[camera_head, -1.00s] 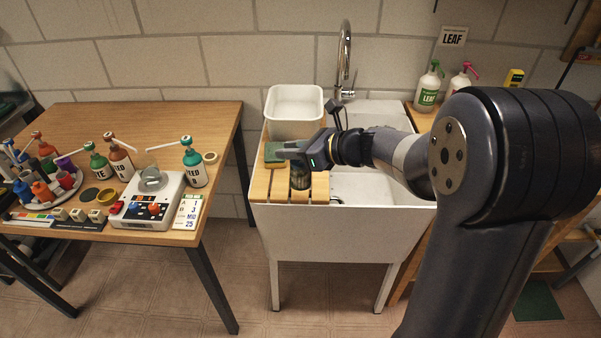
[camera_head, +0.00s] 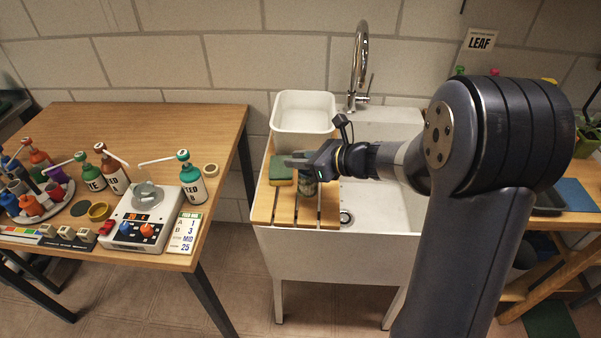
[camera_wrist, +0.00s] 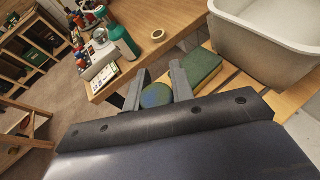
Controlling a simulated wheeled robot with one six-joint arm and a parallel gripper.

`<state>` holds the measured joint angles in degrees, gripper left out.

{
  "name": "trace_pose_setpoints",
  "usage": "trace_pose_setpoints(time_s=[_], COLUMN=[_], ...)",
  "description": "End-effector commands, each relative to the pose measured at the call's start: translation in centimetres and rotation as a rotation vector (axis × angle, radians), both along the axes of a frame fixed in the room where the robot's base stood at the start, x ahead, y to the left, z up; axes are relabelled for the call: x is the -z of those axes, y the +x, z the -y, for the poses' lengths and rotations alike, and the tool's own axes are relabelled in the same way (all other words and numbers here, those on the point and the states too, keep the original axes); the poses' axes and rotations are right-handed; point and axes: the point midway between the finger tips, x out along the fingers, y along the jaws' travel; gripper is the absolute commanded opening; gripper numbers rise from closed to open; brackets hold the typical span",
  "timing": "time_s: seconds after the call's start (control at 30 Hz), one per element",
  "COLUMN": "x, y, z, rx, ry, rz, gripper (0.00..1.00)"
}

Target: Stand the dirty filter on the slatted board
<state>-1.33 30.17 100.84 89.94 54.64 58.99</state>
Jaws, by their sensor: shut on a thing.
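The dirty filter is a dark, roughly upright cylinder (camera_head: 306,187) in the head view, partly hidden by my gripper. In the wrist view its round, mottled green-blue end (camera_wrist: 156,96) shows between the two grey fingers. My gripper (camera_head: 297,163) reaches in from the right, level, and is shut on the filter; it also shows in the wrist view (camera_wrist: 157,86). The slatted wooden board (camera_head: 264,207) lies across the left part of the white sink. The filter is over the board; I cannot tell whether its bottom touches the slats.
A green and yellow sponge (camera_head: 280,172) lies on the board just left of the filter. A white tub (camera_head: 303,112) stands behind it. The tap (camera_head: 360,60) rises at the back. The board's front slats are clear. A wooden table (camera_head: 170,120) with bottles stands left.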

Motion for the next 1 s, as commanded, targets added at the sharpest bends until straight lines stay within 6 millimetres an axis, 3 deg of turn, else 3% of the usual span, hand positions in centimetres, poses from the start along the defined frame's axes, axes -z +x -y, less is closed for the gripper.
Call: trace_pose_setpoints(time_s=[0.27,0.67,0.7,0.93,1.0], x=[3.6,4.2,4.1,4.1,4.1], y=[0.0,0.0,0.0,0.0,0.0], z=[0.0,0.0,0.0,0.0,0.0], rx=[0.000,0.001,0.001,0.001,0.001], ry=[0.000,0.000,0.000,0.000,0.000], rz=[-0.005,0.000,0.000,0.000,0.000], gripper=[0.01,0.01,0.26,0.44,0.45])
